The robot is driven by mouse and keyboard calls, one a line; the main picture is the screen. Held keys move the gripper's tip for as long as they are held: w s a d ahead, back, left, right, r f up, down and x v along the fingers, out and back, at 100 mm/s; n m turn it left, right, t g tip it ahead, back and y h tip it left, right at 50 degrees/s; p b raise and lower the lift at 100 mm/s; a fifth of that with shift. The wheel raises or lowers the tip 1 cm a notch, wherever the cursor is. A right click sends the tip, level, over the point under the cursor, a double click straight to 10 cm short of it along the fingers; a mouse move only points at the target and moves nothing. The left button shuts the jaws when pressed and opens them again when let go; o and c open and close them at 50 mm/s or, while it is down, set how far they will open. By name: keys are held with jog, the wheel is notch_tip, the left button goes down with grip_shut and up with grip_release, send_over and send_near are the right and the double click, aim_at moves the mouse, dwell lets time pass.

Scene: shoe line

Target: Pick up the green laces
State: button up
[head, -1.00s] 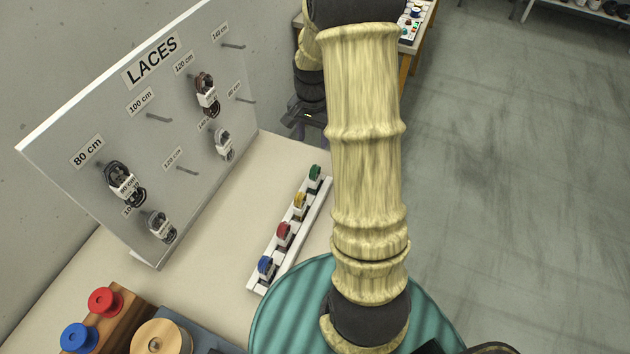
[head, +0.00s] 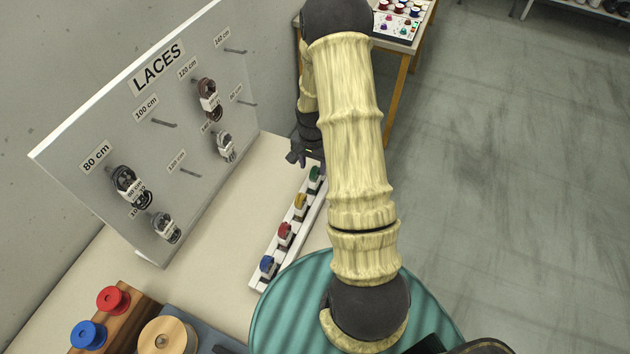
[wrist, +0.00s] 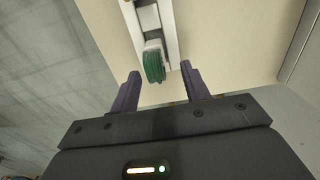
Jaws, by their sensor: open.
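The green laces (head: 315,175) are a small wound bundle in the far end slot of a white rack (head: 262,279) on the table. In the wrist view the green laces (wrist: 154,66) show just ahead of my fingertips, roughly between their lines. My gripper (wrist: 158,74) is open and empty, with its two dark fingers apart on either side of the laces' end. In the head view my gripper (head: 302,160) is close beside the far end of the rack, partly hidden by my arm. Whether a finger touches the laces cannot be told.
Yellow (head: 300,201), red (head: 285,230) and blue laces (head: 267,264) sit in the same rack. A laces pegboard (head: 185,215) stands to the left. Red (head: 113,298) and blue spools (head: 87,334) are at the near left. The table top (head: 222,240) between board and rack is clear.

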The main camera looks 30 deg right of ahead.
aim_at(314, 179)
jog(key=shift+f, duration=0.65)
jog(key=shift+s+f+p, duration=0.25)
jog(key=shift+f+p, duration=0.25)
jog(key=shift+p, duration=0.1)
jog(key=shift+s+f+p, duration=0.15)
jog(key=shift+f+p, duration=0.75)
jog(key=shift+f, duration=1.2)
grip_shut()
